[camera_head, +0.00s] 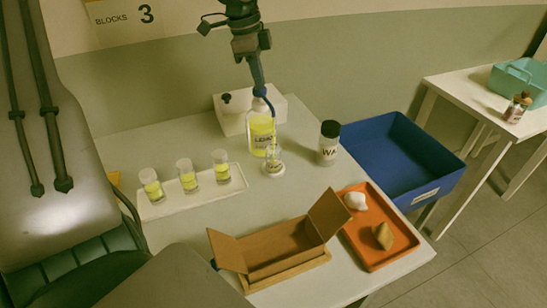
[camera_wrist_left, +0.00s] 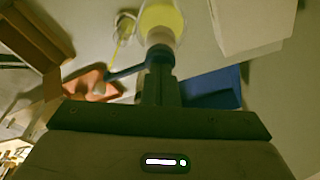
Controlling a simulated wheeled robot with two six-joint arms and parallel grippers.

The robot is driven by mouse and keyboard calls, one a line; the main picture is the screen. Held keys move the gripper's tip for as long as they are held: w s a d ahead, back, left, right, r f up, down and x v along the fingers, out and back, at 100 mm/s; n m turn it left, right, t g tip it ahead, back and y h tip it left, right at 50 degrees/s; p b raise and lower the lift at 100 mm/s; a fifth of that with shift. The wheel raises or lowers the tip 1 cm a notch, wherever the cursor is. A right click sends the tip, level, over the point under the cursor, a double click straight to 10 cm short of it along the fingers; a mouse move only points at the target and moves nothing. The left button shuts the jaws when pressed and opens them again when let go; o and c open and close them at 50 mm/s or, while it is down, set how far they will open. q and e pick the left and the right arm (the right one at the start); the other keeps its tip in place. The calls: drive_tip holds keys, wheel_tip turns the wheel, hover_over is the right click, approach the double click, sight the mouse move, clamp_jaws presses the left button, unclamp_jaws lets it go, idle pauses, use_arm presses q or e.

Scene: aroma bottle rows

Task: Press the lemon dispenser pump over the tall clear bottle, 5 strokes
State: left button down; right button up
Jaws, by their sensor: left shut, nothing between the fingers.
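The lemon dispenser (camera_head: 261,134) is a clear bottle of yellow liquid, labelled in dark letters, with a blue pump and spout. It stands at the table's back, and its yellow body shows in the left wrist view (camera_wrist_left: 160,17). A clear bottle (camera_head: 273,158) stands upright on a small round pale base in front of it, near the spout's end. My left gripper (camera_head: 258,86) comes down from above, shut and empty, with its tips at the pump head; exact contact is hard to tell. The blue spout (camera_wrist_left: 126,73) points left in the wrist view. My right gripper is not in view.
A white box (camera_head: 292,112) stands close behind the dispenser. A black-capped bottle (camera_head: 329,145) stands right. Three yellow-filled vials stand on a white tray (camera_head: 235,186) left. An open brown box (camera_head: 285,248), orange tray (camera_head: 404,243) and blue bin (camera_head: 440,157) lie front and right.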

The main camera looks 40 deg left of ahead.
use_arm(q)
drive_tip(key=shift+f, duration=0.15)
drive_tip(key=shift+d+p+v, duration=0.15)
drive_tip(key=shift+p+v, duration=0.2)
drive_tip(key=shift+v, duration=0.4)
drive_tip(key=shift+d+p+v, duration=0.1)
drive_tip(key=shift+p+v, duration=0.2)
drive_tip(key=shift+v, duration=0.4)
drive_tip(key=shift+w, duration=0.2)
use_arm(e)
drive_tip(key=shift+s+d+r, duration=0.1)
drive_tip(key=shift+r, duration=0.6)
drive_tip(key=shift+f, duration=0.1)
